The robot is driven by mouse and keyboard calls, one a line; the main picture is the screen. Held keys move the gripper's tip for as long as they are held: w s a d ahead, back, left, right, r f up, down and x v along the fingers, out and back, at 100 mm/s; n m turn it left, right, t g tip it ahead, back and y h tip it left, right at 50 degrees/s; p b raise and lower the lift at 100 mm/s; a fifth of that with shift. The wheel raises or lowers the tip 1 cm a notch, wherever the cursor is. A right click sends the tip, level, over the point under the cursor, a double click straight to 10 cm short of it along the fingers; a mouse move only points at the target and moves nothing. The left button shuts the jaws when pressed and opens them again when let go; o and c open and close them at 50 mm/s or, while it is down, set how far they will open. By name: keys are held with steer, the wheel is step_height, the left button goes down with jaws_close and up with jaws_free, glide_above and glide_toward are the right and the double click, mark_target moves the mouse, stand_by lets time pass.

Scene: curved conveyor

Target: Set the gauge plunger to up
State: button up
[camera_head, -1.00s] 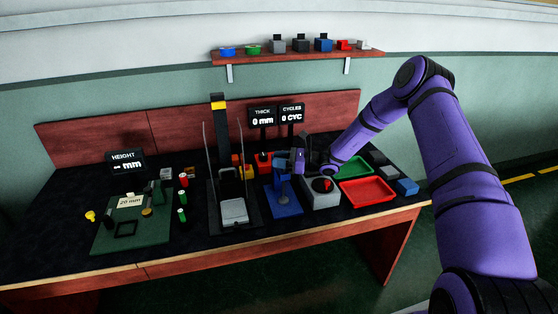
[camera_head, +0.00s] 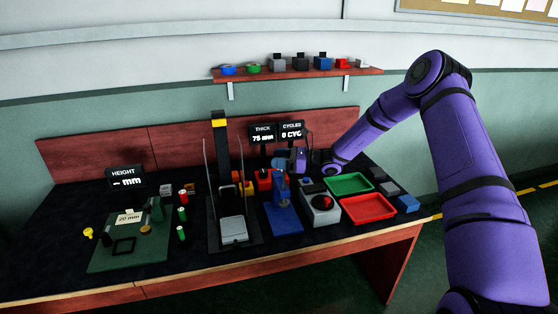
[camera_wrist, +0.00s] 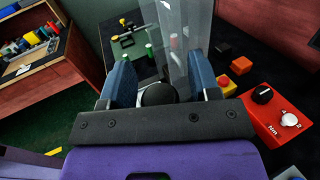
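The blue gauge (camera_head: 283,213) stands on the bench left of the grey box with the red knob. Its upright carries the plunger, partly hidden near my gripper. The THICK display (camera_head: 262,134) behind it reads 75 mm. My gripper (camera_head: 298,159) is at the top of the gauge, reaching in from the right. In the wrist view my two blue fingers (camera_wrist: 160,65) stand apart. A round black knob (camera_wrist: 157,95) sits between them, close to the palm, with a gap showing at the right finger. I cannot tell whether it touches a finger.
A tall black stand with clear guides (camera_head: 220,160) rises left of the gauge. The grey box with red knob (camera_head: 321,206), green tray (camera_head: 348,183) and red tray (camera_head: 369,208) lie right. A red box with knobs (camera_wrist: 275,115) is near my right finger.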

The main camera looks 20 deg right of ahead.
steer(key=v, duration=1)
steer(key=shift+s+d, duration=0.15)
steer(key=shift+d, duration=0.2)
steer(key=s+a+r+n+g+h, duration=0.4)
steer(key=s+r+n, duration=0.3)
steer(key=s+r, duration=0.25)
steer(key=s+a+r+n+g+h, duration=0.35)
steer(key=s+r+n, duration=0.25)
steer(key=s+r, duration=0.35)
steer(key=s+d+r+n+t+h, duration=0.2)
steer(key=s+r+n+h, duration=0.1)
steer(key=s, duration=0.5)
steer(key=s+d+r+n+t+h, duration=0.1)
steer(key=s+d+r+n+h, duration=0.1)
steer(key=s, duration=0.7)
steer(key=s+d+r+n+t+h, duration=0.1)
steer(key=s+r+n+h, duration=0.3)
steer(key=s, duration=0.5)
steer(key=shift+d+r+n+t, duration=0.2)
steer(key=shift+d+n+t, duration=0.15)
steer(key=shift+t, duration=0.5)
